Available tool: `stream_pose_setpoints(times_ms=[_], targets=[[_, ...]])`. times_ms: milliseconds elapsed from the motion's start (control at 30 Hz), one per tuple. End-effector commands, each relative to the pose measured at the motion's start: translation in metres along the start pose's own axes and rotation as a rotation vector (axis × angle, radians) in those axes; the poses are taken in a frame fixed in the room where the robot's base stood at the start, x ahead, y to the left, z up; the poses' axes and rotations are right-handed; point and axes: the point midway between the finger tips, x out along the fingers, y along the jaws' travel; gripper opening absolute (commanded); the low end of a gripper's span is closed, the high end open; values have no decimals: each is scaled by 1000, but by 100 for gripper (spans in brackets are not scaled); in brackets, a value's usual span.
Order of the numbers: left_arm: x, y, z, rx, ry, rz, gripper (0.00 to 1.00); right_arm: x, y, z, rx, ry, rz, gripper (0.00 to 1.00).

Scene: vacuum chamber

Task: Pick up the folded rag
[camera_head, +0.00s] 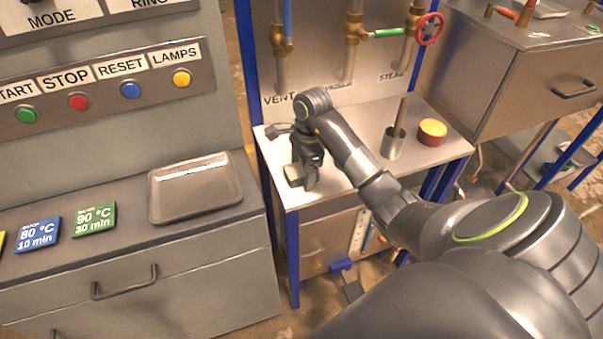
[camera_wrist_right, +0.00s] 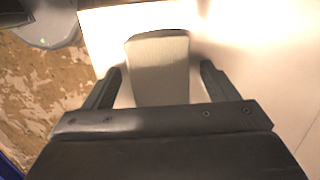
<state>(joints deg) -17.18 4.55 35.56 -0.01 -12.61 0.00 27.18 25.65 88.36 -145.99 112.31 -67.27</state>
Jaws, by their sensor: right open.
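The folded rag (camera_head: 294,174) is a small beige block on the steel side table, near its front left edge and partly hidden by my gripper in the head view. In the right wrist view the rag (camera_wrist_right: 160,70) lies between the two fingers, with a gap on each side. My right gripper (camera_head: 305,179) is open and points down at the rag. In the right wrist view its fingers (camera_wrist_right: 161,80) stand left and right of the rag. I cannot tell how far the fingertips are above the table. My left gripper is not in view.
The side table (camera_head: 335,176) also holds a metal cup (camera_head: 392,145) with a wooden handle in it and a red and yellow round tin (camera_head: 432,131). Pipes and a red valve wheel (camera_head: 429,28) are behind. A metal tray (camera_head: 195,188) lies on the left cabinet.

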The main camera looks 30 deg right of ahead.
Motion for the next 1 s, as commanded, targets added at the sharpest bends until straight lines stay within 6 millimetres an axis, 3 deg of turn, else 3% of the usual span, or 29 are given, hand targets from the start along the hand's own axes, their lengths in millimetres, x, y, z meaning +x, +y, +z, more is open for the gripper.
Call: stream_pose_setpoints(times_ms=[700,1000], targets=[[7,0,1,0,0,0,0,3,0,0,0,0,-1,80],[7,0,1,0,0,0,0,3,0,0,0,0,0,43]])
